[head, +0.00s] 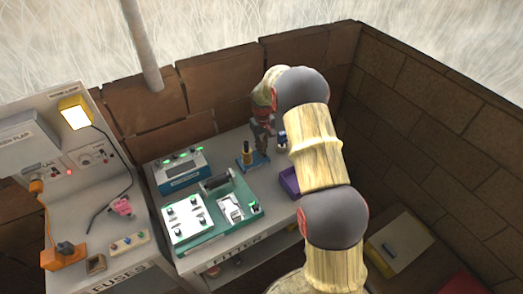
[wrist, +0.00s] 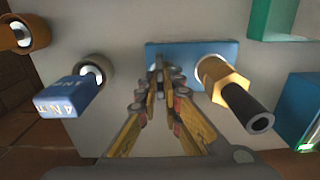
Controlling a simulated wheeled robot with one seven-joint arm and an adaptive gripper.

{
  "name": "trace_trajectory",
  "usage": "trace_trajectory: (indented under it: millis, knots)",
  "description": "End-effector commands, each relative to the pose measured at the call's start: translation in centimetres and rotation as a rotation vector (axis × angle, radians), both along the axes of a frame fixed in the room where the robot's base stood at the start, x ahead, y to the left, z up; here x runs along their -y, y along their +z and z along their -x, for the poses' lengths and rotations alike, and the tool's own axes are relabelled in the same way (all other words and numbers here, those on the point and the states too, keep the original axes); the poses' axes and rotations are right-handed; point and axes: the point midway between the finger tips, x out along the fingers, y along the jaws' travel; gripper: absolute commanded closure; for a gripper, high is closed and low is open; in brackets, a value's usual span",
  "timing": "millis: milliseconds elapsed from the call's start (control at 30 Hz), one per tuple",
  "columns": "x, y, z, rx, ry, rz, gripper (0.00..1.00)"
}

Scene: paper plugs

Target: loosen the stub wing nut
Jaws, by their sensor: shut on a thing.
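My gripper (wrist: 160,80) is in the middle of the wrist view, its fingers closed together over the blue base plate (wrist: 213,48). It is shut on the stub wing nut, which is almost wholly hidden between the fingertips. Beside it, to the right on the same plate, stands a brass hex fitting (wrist: 222,80) with a black tube end (wrist: 248,110). In the head view the blue base (head: 258,163) with its upright brass and black post (head: 247,152) is on the bench, just left of my gripper (head: 263,132).
A blue-tagged plug (wrist: 70,95) is left of my fingers, and a brass ring (wrist: 25,35) is farther left. Brick walls stand behind and right.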

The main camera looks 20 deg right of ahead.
Motion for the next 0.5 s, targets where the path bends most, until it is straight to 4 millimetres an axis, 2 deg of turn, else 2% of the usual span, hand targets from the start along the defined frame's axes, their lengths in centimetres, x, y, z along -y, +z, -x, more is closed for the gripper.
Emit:
trace_trajectory:
  millis: [500]
  knots:
    - [-0.01, -0.07, 0.10, -0.002, 0.669, -0.001, 1.00]
